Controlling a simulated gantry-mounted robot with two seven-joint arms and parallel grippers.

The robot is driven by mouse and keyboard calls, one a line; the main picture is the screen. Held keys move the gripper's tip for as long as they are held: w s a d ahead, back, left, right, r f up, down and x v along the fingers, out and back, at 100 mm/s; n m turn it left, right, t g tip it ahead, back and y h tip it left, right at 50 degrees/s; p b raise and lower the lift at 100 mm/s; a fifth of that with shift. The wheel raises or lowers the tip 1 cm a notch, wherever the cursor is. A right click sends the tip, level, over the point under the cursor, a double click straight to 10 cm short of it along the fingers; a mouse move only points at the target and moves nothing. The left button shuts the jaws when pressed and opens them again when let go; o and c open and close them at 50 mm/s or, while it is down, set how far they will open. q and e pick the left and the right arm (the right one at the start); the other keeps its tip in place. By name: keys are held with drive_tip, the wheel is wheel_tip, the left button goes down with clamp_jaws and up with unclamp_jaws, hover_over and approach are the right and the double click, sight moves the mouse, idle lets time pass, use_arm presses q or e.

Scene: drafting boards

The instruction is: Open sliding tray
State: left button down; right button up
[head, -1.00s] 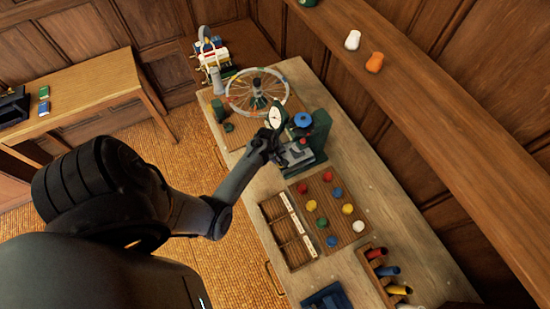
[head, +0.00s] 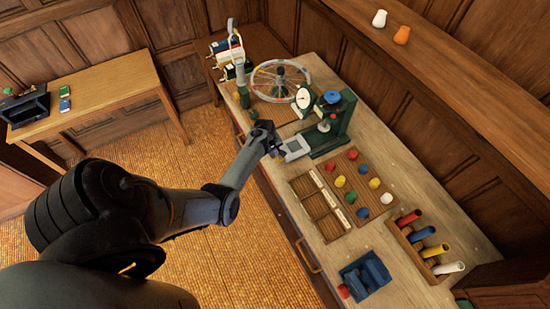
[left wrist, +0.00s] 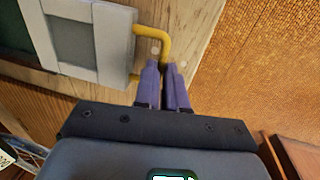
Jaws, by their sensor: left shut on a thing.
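The sliding tray (head: 296,148) is a light grey frame with a darker panel. It sticks out from the base of a green device (head: 341,120) with a dial and a blue knob, over the workbench. In the left wrist view the tray (left wrist: 115,45) fills the upper left, with a yellow handle (left wrist: 151,29) on its end. My left gripper (head: 276,147) is at the tray's outer end, near the bench's front edge. Its purple fingers (left wrist: 165,70) are close together on the handle's bar. My right gripper is not in view.
The workbench (head: 408,185) holds a spoked wheel (head: 281,80), a compartment box (head: 319,204), a board of coloured knobs (head: 345,205) and a rack of coloured tubes (head: 422,240). A side table (head: 95,90) stands at left. Open floor lies between.

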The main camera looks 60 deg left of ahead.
use_arm(q)
drive_tip(key=shift+w, duration=0.1)
drive_tip(key=c, duration=1.2)
unclamp_jaws()
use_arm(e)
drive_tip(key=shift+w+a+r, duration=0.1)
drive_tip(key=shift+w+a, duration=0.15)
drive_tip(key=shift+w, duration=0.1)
use_arm(q)
drive_tip(key=shift+r, duration=0.1)
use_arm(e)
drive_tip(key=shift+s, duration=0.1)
use_arm(q)
drive_tip(key=shift+r, duration=0.3)
wheel_tip(320, 180, up, 10)
drive_tip(key=s, duration=0.1)
drive_tip(key=shift+s, duration=0.4)
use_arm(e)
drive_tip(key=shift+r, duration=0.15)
use_arm(q)
drive_tip(key=shift+f, duration=0.15)
